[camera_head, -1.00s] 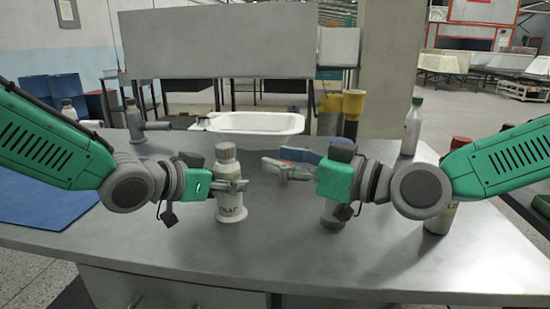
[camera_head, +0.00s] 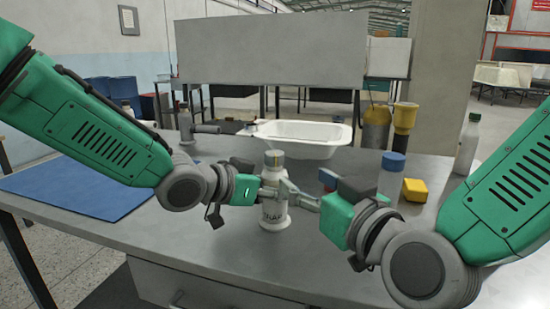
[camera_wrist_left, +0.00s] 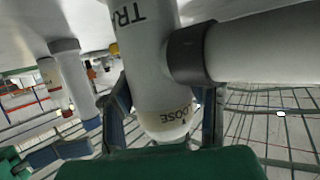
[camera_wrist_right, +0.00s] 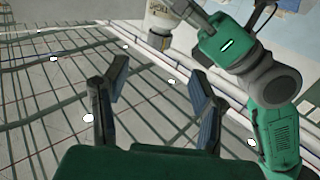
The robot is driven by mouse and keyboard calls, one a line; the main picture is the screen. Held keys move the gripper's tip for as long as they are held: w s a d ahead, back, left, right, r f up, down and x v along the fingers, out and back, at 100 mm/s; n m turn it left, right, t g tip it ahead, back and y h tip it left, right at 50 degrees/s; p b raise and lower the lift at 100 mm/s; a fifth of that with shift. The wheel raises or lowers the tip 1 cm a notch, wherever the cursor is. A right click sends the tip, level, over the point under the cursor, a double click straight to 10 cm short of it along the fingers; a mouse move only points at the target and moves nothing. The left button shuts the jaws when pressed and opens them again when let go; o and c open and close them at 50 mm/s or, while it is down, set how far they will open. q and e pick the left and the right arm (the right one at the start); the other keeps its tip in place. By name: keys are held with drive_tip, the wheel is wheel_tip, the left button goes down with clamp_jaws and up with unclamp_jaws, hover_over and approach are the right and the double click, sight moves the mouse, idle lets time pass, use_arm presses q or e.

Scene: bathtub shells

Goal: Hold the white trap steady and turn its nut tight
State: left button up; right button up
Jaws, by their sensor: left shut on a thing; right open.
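The white trap (camera_head: 275,213) stands upright on the grey bench with lettering on its body and a greyish top (camera_head: 274,159). My left gripper (camera_head: 274,190) is shut on its body from the left; its fingers also flank the trap (camera_wrist_left: 150,75) in the left wrist view. That view shows a dark grey collar (camera_wrist_left: 188,54) around a white side pipe; I cannot tell whether it is the nut. My right gripper (camera_head: 306,197) is open and empty just right of the trap. In the right wrist view the trap (camera_wrist_right: 166,14) is at the top, beyond the open fingers (camera_wrist_right: 153,98).
A blue-capped bottle (camera_head: 391,177) and a yellow block (camera_head: 414,190) stand behind my right gripper. A grey bottle (camera_head: 468,143) is at the back right. A white bathtub shell (camera_head: 305,133) lies at the back. A blue mat (camera_head: 80,187) covers the left. Bench front is clear.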

sight(280, 161)
drive_tip(key=x, duration=1.1)
drive_tip(key=shift+w+a, duration=0.15)
drive_tip(key=shift+w, duration=0.2)
clamp_jaws()
